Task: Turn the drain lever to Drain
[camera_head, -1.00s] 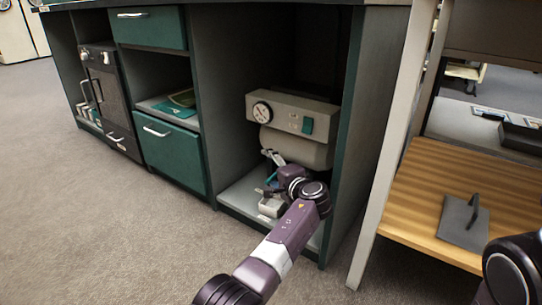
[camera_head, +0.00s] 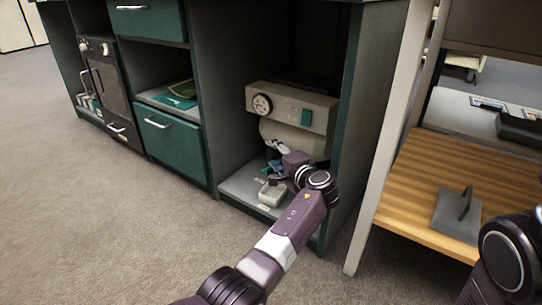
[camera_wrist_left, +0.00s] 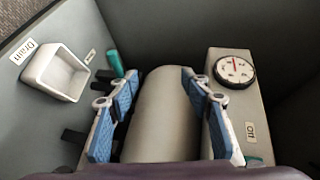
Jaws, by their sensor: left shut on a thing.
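The compressor-like unit has a grey tank (camera_head: 295,138) under a panel with a round gauge (camera_head: 262,104). In the left wrist view, a small teal lever (camera_wrist_left: 115,63) sticks out beside the tank, close to the left finger's tip. A "Drain" label (camera_wrist_left: 28,51) is on the grey surface at the left. My left gripper (camera_head: 280,160) is at the tank's lower left. In the wrist view its blue-padded fingers (camera_wrist_left: 162,95) stand apart on either side of the tank (camera_wrist_left: 165,120); their contact is unclear. The right gripper is out of view.
A white cup (camera_wrist_left: 62,74) sits between the Drain label and the lever, and also shows on the shelf floor (camera_head: 272,194). An "Off" label (camera_wrist_left: 250,132) is by the gauge. Cabinet walls enclose the unit. A wooden shelf (camera_head: 410,205) stands at right.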

